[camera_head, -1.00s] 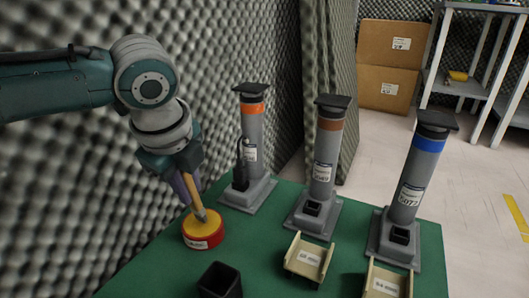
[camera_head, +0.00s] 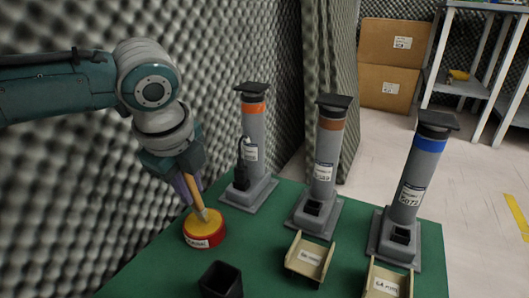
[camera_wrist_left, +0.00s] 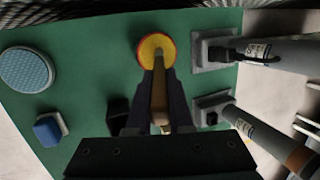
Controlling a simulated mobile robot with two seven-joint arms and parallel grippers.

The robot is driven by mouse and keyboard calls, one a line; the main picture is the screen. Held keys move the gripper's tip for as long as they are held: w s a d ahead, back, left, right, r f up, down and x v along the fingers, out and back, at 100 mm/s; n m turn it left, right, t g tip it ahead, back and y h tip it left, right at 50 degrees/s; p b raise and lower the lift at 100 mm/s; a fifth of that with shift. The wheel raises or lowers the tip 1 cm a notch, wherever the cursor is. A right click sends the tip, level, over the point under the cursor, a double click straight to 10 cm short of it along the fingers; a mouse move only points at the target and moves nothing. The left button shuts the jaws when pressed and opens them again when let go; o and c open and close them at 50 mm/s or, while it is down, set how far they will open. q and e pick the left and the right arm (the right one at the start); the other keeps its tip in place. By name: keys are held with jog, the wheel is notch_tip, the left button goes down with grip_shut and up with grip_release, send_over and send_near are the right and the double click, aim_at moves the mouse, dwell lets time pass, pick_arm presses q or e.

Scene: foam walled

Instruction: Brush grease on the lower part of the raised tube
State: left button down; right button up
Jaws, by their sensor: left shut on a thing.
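My left gripper (camera_head: 188,184) is shut on a brush (camera_head: 198,200) with a wooden handle. The brush slants down, its tip at the yellow top of a red grease tin (camera_head: 205,240). The tin also shows in the left wrist view (camera_wrist_left: 146,50), ahead of the fingers. Three grey tubes stand on square bases: one with an orange band (camera_head: 254,125), one with a brown band (camera_head: 325,150) and one with a blue band (camera_head: 414,180). I cannot tell clearly which is raised. All three stand right of my gripper, apart from it. My right gripper is not in view.
Two beige cradles (camera_head: 309,258) (camera_head: 386,282) and an open black cup (camera_head: 220,282) are at the green table's front. The left wrist view shows a round blue pad (camera_wrist_left: 27,69) and a blue block (camera_wrist_left: 48,130). A foam wall (camera_head: 60,190) rises at the left.

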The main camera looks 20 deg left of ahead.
pick_arm(q)
jog(key=shift+f, duration=0.15)
dwell(1.2)
jog(key=shift+p, duration=0.35)
notch_tip(320, 180, up, 7)
jog(key=p, duration=0.8)
jog(key=shift+r+p, duration=0.2)
jog(key=shift+p, duration=0.2)
jog(key=shift+f, duration=0.1)
